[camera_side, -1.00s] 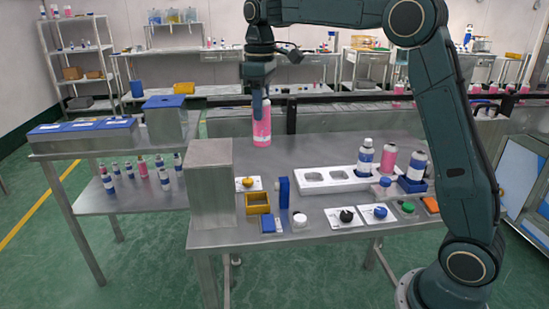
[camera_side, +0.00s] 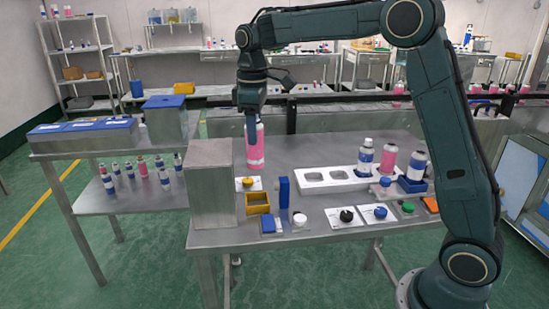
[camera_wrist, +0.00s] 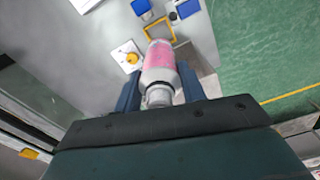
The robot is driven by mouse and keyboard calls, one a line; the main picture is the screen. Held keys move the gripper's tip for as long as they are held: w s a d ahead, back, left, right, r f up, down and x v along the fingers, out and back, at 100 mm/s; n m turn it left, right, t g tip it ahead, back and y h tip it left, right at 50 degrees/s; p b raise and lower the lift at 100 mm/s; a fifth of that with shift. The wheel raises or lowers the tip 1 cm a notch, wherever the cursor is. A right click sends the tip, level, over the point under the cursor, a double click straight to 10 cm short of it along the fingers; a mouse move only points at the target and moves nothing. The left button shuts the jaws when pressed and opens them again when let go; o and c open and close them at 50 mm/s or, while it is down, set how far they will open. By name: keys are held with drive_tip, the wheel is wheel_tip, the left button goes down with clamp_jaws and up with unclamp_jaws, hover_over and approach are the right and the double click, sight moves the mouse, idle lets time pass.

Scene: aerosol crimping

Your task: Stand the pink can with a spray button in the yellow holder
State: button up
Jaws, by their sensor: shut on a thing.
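My gripper (camera_side: 251,120) is shut on the pink can (camera_side: 256,150) and holds it upright from above. In the wrist view the can (camera_wrist: 160,56) lies between the two fingers of my gripper (camera_wrist: 160,80), its grey top towards the camera. Whether a spray button sits on that top is hard to tell. The yellow holder (camera_side: 257,209) is a small open frame on the steel table. The can is above the table, behind the holder in the side view and apart from it. In the wrist view the holder (camera_wrist: 174,37) shows just beyond the can's lower end.
A tall steel box (camera_side: 211,190) stands close left of the holder, and a blue post (camera_side: 284,192) close right. A yellow knob on a white plate (camera_side: 239,188) lies just behind. Coloured knobs line the front right.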

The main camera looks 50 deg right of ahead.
wheel_tip(320, 180, down, 13)
idle(0.8)
drive_tip(key=o, duration=0.8)
wheel_tip(320, 180, up, 12)
drive_tip(key=shift+f, duration=0.15)
drive_tip(key=shift+r, duration=0.25)
idle(0.3)
idle(0.5)
